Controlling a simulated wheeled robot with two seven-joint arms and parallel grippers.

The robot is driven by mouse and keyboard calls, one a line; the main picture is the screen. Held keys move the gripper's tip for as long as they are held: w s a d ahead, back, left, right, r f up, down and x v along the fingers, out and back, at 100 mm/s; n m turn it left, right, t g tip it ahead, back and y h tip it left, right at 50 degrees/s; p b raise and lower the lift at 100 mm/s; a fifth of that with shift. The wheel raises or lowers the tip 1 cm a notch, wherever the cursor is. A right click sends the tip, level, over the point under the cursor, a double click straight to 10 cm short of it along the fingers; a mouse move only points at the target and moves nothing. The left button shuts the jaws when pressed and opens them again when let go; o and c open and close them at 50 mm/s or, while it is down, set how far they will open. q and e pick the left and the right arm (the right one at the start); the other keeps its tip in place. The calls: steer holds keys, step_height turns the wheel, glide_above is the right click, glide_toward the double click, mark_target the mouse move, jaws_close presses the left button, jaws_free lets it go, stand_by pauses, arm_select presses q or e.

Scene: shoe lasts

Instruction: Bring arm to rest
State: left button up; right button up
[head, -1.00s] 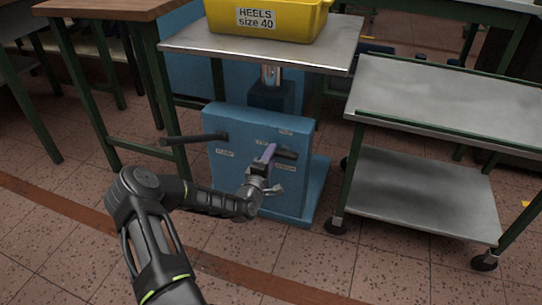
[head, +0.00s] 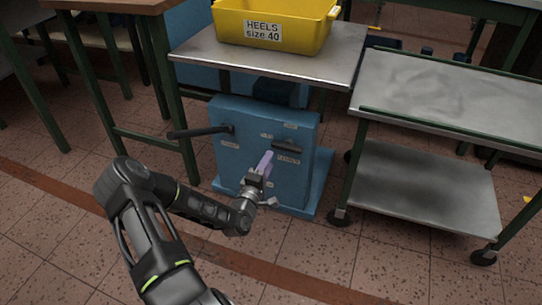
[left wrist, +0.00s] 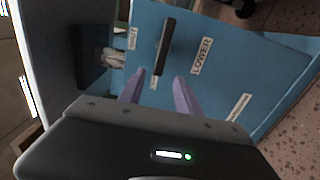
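My left gripper (head: 266,161) is in front of the blue lift machine (head: 227,170), just below its right black lever (head: 287,146). In the left wrist view its two purple fingers (left wrist: 160,92) stand apart with nothing between them. The black lever (left wrist: 165,46) shows beyond the fingertips, near the LOWER label (left wrist: 201,56), and looks clear of them. My left arm is bent and reaches in from the lower left. My right gripper is not in view.
A steel tabletop (head: 215,52) above the machine bears a yellow bin (head: 300,38) labelled HEELS size 40. A second black lever (head: 198,132) sticks out left. A two-tier steel cart (head: 425,185) stands at right. The tiled floor in front is clear.

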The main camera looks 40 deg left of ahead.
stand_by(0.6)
arm_select(q)
steer(key=s+d+f+m+g+h, duration=0.3)
steer(key=d+f+m+g, duration=0.1)
steer(key=d+f, duration=0.4)
steer(key=s+d+f+m+g+h, duration=0.3)
steer(key=s+d+f+m, duration=0.1)
steer(key=d+f, duration=0.4)
steer(key=s+d+f+m+g+h, duration=0.2)
steer(key=s+d+m+g, duration=0.2)
steer(key=s+d, duration=0.5)
steer(key=s+d+f+m+g+h, duration=0.2)
steer(key=s+d+m+g, duration=0.25)
steer(key=s+d, duration=0.5)
steer(key=w+d+r+m, duration=0.1)
steer(key=d+r+m, duration=0.1)
steer(key=d+m, duration=0.3)
step_height(320, 180, up, 34)
steer(key=s+d+n+p, duration=0.1)
steer(key=s+d+p, duration=0.1)
steer(key=p, duration=3.1)
steer(key=shift+s+d+f+g, duration=0.25)
steer(key=shift+g, duration=0.1)
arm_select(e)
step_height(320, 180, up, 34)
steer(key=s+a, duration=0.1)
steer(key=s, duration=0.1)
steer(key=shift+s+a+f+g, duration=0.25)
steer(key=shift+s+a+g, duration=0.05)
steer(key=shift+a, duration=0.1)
